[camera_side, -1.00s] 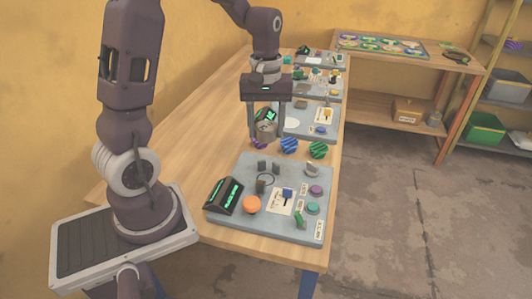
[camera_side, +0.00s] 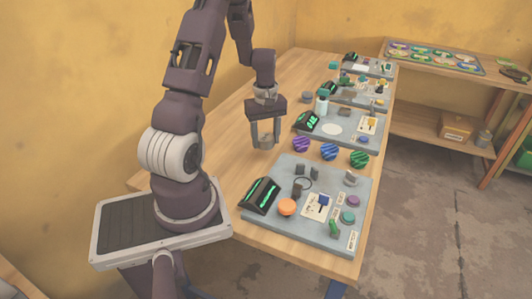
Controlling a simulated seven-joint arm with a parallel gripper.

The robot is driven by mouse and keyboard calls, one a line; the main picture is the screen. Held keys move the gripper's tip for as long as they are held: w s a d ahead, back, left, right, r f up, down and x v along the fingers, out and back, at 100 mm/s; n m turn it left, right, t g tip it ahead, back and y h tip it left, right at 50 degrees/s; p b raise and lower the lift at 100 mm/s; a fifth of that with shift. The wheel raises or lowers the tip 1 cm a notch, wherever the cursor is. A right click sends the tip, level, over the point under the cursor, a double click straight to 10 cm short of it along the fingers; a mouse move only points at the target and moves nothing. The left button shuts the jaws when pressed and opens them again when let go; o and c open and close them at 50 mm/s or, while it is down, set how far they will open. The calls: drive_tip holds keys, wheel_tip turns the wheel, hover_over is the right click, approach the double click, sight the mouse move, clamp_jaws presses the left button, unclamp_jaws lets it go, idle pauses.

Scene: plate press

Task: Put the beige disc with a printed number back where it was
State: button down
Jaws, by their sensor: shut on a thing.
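My gripper (camera_side: 265,140) points down over the left part of the wooden table. It is shut on a beige-brown round piece (camera_side: 265,144), which shows between the two fingers. It looks like the beige disc, but no printed number can be made out at this size. The gripper is left of the purple ball and behind the nearest grey panel. I cannot tell whether the piece touches the table or hangs just above it.
A purple ball (camera_side: 301,145), a blue striped ball (camera_side: 329,151) and a green striped ball (camera_side: 359,158) stand in a row. The nearest grey panel (camera_side: 268,232) carries a black display and an orange button (camera_side: 286,207). A second panel (camera_side: 349,139) has a white round patch (camera_side: 332,129). Bare table lies left.

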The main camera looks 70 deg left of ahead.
sight(266, 159)
wheel_tip(266, 159, down, 5)
drive_tip(key=shift+r, duration=0.1)
drive_tip(key=c, duration=0.9)
unclamp_jaws()
